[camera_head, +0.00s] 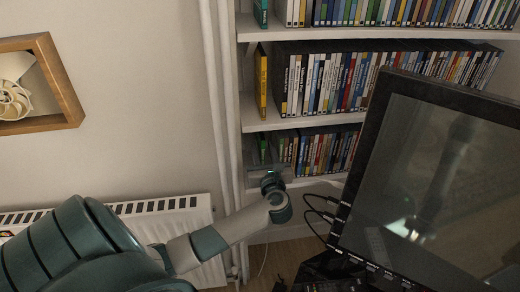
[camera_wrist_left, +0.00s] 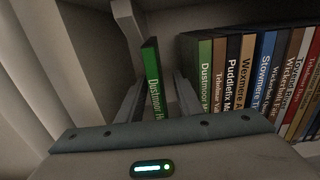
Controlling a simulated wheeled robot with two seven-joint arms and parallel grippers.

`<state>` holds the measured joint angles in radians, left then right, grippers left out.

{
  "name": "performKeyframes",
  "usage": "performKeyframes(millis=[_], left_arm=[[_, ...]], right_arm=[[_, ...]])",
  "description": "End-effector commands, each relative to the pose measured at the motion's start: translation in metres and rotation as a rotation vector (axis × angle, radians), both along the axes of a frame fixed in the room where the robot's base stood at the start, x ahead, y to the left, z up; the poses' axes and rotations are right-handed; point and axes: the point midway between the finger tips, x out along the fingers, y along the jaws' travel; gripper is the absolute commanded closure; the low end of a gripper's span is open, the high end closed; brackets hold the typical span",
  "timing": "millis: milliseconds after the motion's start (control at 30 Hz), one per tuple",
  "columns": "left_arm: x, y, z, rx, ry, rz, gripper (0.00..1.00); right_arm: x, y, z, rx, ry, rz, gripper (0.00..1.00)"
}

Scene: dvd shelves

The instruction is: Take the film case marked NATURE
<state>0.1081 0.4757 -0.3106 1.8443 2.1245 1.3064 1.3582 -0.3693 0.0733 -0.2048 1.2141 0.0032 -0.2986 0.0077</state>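A thin green film case (camera_wrist_left: 154,82) stands apart at the left end of the lowest visible shelf; its spine reads "Dustmoor", the rest hidden. It also shows in the head view (camera_head: 263,148). No lettering NATURE can be read in either view. My left gripper (camera_wrist_left: 158,98) is open, with one finger on each side of the green case. A gap shows between the case and the right finger; contact on the left cannot be told. In the head view my left gripper (camera_head: 268,172) is small and partly hidden by its wrist. My right gripper is not in view.
A packed row of cases (camera_wrist_left: 245,75) stands right of the right finger. A lone yellow case (camera_head: 262,82) is on the shelf above. The shelf's side panel is close on the left. A radiator (camera_head: 170,206) and a large dark screen (camera_head: 430,170) flank my arm.

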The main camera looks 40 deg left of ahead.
Motion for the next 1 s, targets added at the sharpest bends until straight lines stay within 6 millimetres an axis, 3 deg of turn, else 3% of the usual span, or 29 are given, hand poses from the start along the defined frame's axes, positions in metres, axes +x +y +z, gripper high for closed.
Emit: performKeyframes(millis=[300, 833, 1000], left_arm=[[0.018, 0.03, -0.003, 0.003, 0.0, 0.001, 0.67], [0.02, 0.032, -0.004, 0.001, 0.001, 0.001, 0.67], [0.02, 0.032, -0.004, 0.001, 0.001, 0.001, 1.0]], right_arm=[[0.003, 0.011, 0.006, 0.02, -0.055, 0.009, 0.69], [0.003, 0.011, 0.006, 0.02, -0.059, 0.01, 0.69], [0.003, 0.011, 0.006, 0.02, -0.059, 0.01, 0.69]])
